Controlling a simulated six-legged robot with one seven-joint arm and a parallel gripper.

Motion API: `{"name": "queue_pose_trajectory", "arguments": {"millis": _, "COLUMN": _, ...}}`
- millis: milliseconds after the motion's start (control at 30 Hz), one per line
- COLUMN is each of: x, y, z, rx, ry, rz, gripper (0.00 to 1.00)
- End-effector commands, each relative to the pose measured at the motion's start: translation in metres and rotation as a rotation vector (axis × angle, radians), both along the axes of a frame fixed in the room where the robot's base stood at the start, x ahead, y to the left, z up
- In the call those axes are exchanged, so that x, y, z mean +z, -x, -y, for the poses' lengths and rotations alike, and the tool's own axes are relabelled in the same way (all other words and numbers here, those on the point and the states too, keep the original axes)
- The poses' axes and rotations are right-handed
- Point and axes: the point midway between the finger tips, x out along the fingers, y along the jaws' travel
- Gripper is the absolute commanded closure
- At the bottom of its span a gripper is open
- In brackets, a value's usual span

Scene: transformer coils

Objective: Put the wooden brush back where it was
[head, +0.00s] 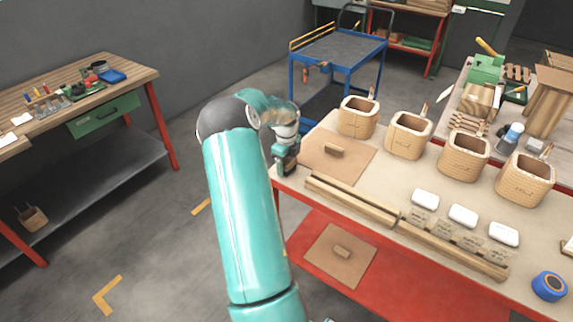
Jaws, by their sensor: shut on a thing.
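My gripper (287,166) is over the left end of the long workbench, beside the left edge of a brown board (361,169). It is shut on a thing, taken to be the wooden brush. My own wrist and the small size of the view hide the brush, so I cannot make out its shape or tilt. Several woven square coils (358,118) stand in a row along the bench, each with a thin upright wooden piece at its back corner.
Wooden rails (351,198) and white blocks (425,198) lie toward the bench front, with blue tape (548,286) at right. A second board (339,257) is on the red lower shelf. A blue cart (340,50) stands behind; another workbench (75,85) is left. Floor between is clear.

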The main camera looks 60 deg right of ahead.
Motion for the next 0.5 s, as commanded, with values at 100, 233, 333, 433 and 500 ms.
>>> {"name": "queue_pose_trajectory", "arguments": {"millis": 100, "x": -0.0027, "y": 0.0001, "z": 0.0003, "rx": -0.001, "ry": 0.001, "rz": 0.001, "gripper": 0.62}}
{"name": "queue_pose_trajectory", "arguments": {"millis": 233, "x": -0.0026, "y": 0.0001, "z": 0.0002, "rx": -0.001, "ry": 0.001, "rz": 0.001, "gripper": 0.62}}
{"name": "queue_pose_trajectory", "arguments": {"millis": 333, "x": -0.005, "y": 0.0003, "z": 0.0001, "rx": -0.001, "ry": 0.0, "rz": 0.001, "gripper": 0.62}}
{"name": "queue_pose_trajectory", "arguments": {"millis": 433, "x": -0.0059, "y": 0.0003, "z": 0.0001, "rx": -0.001, "ry": 0.0, "rz": 0.001, "gripper": 0.31}}
{"name": "queue_pose_trajectory", "arguments": {"millis": 500, "x": -0.0058, "y": 0.0003, "z": 0.0, "rx": -0.001, "ry": 0.0, "rz": 0.001, "gripper": 0.31}}
